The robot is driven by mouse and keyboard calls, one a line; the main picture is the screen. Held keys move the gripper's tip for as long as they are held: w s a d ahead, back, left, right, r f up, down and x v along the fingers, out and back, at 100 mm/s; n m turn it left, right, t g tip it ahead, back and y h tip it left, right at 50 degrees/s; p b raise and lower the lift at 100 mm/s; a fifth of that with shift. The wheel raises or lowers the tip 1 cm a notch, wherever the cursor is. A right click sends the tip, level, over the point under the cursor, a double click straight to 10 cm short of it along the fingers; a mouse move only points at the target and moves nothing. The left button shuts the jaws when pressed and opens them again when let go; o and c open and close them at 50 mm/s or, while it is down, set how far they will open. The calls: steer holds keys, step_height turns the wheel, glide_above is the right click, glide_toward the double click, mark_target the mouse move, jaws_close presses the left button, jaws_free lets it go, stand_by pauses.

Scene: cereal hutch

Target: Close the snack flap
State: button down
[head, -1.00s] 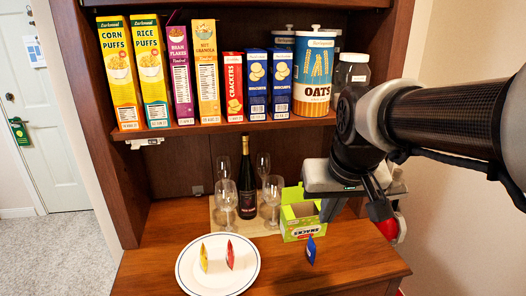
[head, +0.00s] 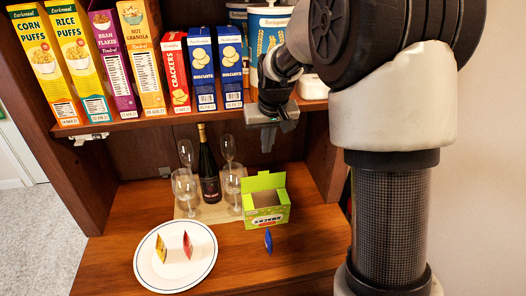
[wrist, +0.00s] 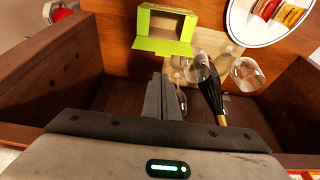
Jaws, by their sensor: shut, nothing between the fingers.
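The green snacks box (head: 266,207) stands on the hutch counter, right of the wine glasses, with its top open. Its snack flap (head: 264,181) stands up along the back edge of the opening. In the wrist view the box (wrist: 166,24) is at the top, and the flap (wrist: 162,47) spreads out on the side nearest my gripper. My gripper (head: 268,146) points down above and behind the box, below the shelf edge, apart from the flap. Its fingers (wrist: 162,84) are together and empty.
A wine bottle (head: 209,170) and several wine glasses (head: 184,188) stand left of the box. A white plate (head: 150,262) with two small packets and a blue packet (head: 268,241) lie in front. The shelf (head: 150,122) with cereal boxes is close to my gripper.

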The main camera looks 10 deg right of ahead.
glide_above(263, 181)
step_height(263, 181, down, 9)
steer(key=shift+w+d+f, duration=0.1)
steer(key=shift+w+d, duration=0.15)
steer(key=shift+w, duration=0.2)
steer(key=shift+f+b, duration=0.1)
steer(key=shift+b, duration=0.4)
